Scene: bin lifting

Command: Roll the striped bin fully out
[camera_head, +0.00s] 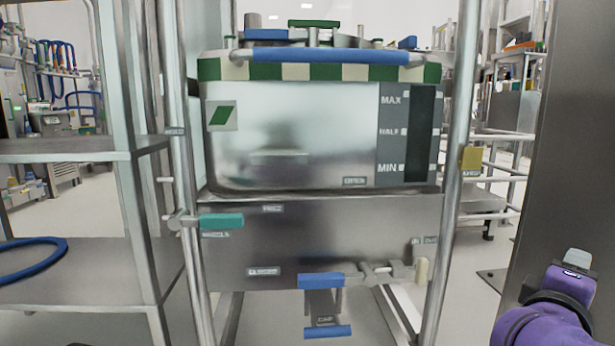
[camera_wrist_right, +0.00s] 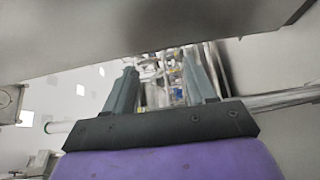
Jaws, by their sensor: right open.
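The striped bin (camera_head: 290,135) is a steel tub with a green and white checked band (camera_head: 325,72) under its rim, in the middle of the head view. A blue bar handle (camera_head: 325,57) runs across its front top edge. It sits upright within a tubular frame, above a steel panel (camera_head: 330,235). My right gripper (camera_wrist_right: 160,68) is open in the right wrist view, with nothing seen between its fingers. My purple right arm shows at the lower right of the head view, well apart from the bin. My left gripper is not in view.
Upright poles (camera_head: 458,150) flank the bin. A steel shelf rack (camera_head: 70,150) stands at the left, with a blue hose loop (camera_head: 30,258) on its lower shelf. A teal handle (camera_head: 221,220) and a blue pedal (camera_head: 327,332) sit below the bin. Open floor shows at the right.

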